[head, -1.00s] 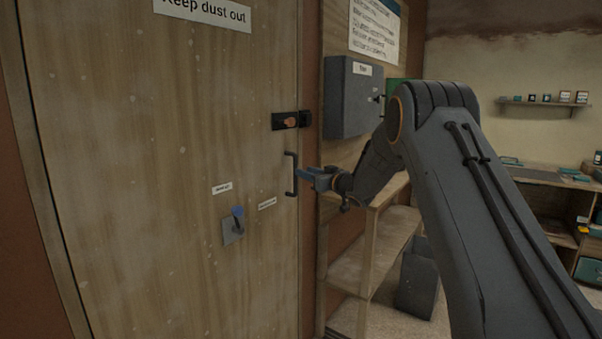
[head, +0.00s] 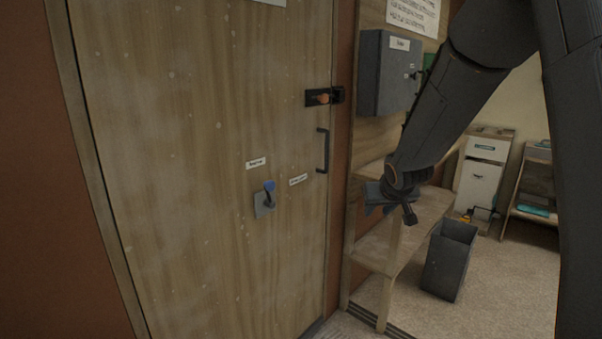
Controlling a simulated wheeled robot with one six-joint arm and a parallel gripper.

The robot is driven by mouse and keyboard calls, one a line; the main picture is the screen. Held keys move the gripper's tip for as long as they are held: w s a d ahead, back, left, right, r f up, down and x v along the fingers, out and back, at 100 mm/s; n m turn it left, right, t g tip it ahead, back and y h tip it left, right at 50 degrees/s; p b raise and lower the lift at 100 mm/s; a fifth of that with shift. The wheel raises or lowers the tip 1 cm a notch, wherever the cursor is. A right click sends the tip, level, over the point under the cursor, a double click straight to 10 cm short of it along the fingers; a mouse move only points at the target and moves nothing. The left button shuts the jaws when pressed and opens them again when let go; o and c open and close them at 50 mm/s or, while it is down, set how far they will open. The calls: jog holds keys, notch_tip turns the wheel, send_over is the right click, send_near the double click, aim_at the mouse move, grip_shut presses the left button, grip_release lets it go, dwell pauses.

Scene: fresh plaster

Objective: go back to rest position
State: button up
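My gripper (head: 372,198) hangs at the end of my arm, right of the wooden door (head: 200,180) and in front of the wooden shelf unit. It is clear of the door handle (head: 322,150). Its fingers are small, dark and seen at an angle, so I cannot tell whether they are open or shut. My arm comes down from the upper right and hides part of the room behind it. The door looks closed, with a black bolt with an orange knob (head: 322,98) near its right edge.
A grey wall box (head: 388,72) hangs above the shelf unit (head: 385,245). A dark bin (head: 449,258) stands on the floor, with a white cabinet (head: 482,170) behind. Carpet right of the bin is clear.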

jog(key=s+a+f+g, duration=0.1)
jog(key=s+f+g, duration=0.1)
jog(key=s, duration=1)
jog(key=s+f+g, duration=0.1)
jog(key=s+g, duration=0.2)
jog(key=s, duration=0.9)
jog(key=s+a+f+g+p, duration=0.1)
jog(key=s+f+g, duration=0.1)
jog(key=s, duration=1)
jog(key=shift+a+f+m+g, duration=0.3)
jog(key=shift+a+f+g, duration=0.05)
jog(key=shift+g, duration=0.45)
